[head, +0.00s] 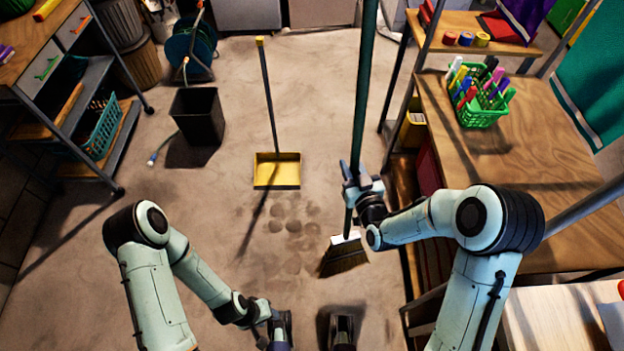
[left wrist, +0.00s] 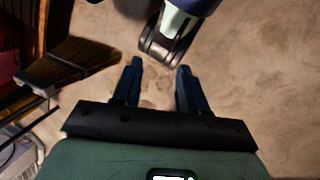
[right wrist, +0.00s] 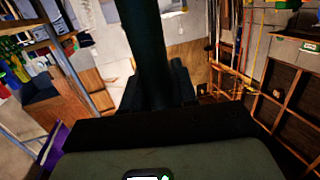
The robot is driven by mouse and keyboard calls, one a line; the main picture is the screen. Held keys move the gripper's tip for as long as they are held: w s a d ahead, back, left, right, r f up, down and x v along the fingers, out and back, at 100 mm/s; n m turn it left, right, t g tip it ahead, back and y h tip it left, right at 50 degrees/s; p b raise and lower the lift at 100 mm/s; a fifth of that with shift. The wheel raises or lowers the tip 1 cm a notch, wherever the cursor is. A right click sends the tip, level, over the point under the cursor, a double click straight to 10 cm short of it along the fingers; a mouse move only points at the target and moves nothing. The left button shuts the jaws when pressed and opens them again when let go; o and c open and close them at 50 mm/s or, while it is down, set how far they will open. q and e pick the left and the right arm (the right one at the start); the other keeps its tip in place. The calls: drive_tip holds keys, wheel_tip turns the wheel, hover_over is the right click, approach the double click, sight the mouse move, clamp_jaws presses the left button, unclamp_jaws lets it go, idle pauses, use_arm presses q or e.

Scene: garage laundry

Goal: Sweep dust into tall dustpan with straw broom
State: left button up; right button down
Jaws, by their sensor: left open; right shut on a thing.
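The straw broom (head: 343,260) stands nearly upright with its bristles at floor level, right of the dust. My right gripper (head: 355,180) is shut on its dark green handle, which also fills the middle of the right wrist view (right wrist: 150,50). The yellow tall dustpan (head: 277,171) stands on the floor, its long dark handle rising behind it to a yellow tip. Dust (head: 291,226) lies in several round grey patches in front of the dustpan. My left gripper (left wrist: 157,85) is open and empty, low near my base. The broom's bristles (left wrist: 65,70) show left in the left wrist view.
A black bin (head: 198,116) and a blue hose reel (head: 190,50) stand left of the dustpan. A wooden workbench (head: 540,150) with a green basket of markers (head: 482,100) is close on the right. Shelves (head: 75,70) stand at left. The floor between is open.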

use_arm(q)
drive_tip(key=w+a+f+t+b, duration=0.1)
drive_tip(key=w+f+b, duration=0.2)
drive_tip(key=f+b, duration=0.2)
drive_tip(key=w+a+f+t+y+b, duration=0.1)
drive_tip(key=w+f+b, duration=0.2)
drive_tip(key=f+b, duration=0.3)
drive_tip(key=shift+a+f, duration=0.25)
drive_tip(key=shift+f, duration=0.5)
use_arm(e)
drive_tip(key=w+a+f+n+g+y, duration=0.4)
drive_tip(key=a+f+y, duration=0.3)
drive_tip(key=a, duration=0.4)
drive_tip(key=shift+f+n, duration=0.9)
use_arm(q)
drive_tip(key=shift+n+b, duration=0.3)
use_arm(e)
drive_tip(key=shift+d, duration=0.1)
